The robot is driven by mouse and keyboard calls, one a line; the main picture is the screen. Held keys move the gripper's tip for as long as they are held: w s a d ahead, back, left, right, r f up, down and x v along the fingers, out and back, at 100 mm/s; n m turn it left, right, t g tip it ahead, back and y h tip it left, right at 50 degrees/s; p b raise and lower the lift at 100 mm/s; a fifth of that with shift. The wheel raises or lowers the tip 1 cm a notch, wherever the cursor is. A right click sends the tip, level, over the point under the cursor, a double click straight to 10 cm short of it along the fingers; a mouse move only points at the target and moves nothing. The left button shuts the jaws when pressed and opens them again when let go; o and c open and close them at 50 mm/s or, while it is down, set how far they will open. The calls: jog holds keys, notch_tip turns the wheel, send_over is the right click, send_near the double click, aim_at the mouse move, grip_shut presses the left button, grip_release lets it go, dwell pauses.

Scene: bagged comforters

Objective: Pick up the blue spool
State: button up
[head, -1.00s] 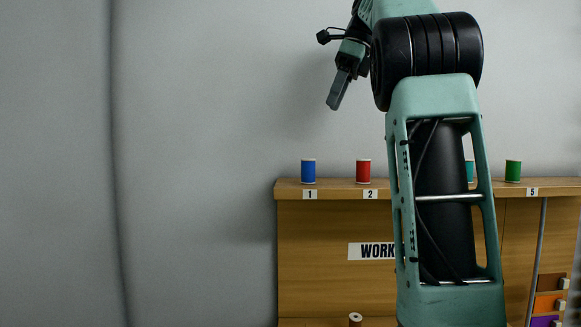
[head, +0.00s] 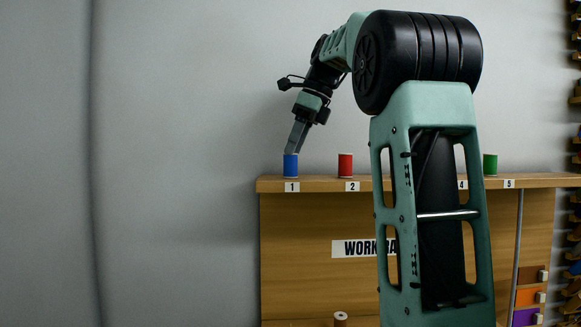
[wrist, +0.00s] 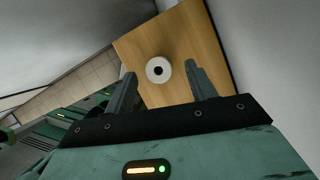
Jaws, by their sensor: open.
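The blue spool (head: 290,166) stands upright on the wooden shelf (head: 400,183) above the label "1" in the head view. In the wrist view a spool (wrist: 158,69) shows end-on as a pale disc with a dark centre hole; its blue side is hidden there. My gripper (head: 293,150) is above the blue spool in the head view, fingers pointing down, tips close to its top. In the wrist view my gripper (wrist: 161,76) is open, with the spool's disc between the two fingertips and nothing held. Whether the fingers touch the spool I cannot tell.
A red spool (head: 345,165) stands at label "2" to the right. A green spool (head: 490,164) stands further right, beyond my arm, which hides part of the shelf. A brown spool (head: 340,319) sits lower down. The space left of the shelf is clear.

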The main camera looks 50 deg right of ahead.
aim_at(288, 162)
jog(key=shift+p+x, duration=0.75)
jog(key=shift+x, duration=1.65)
jog(key=shift+s, duration=0.1)
jog(key=c, duration=1.1)
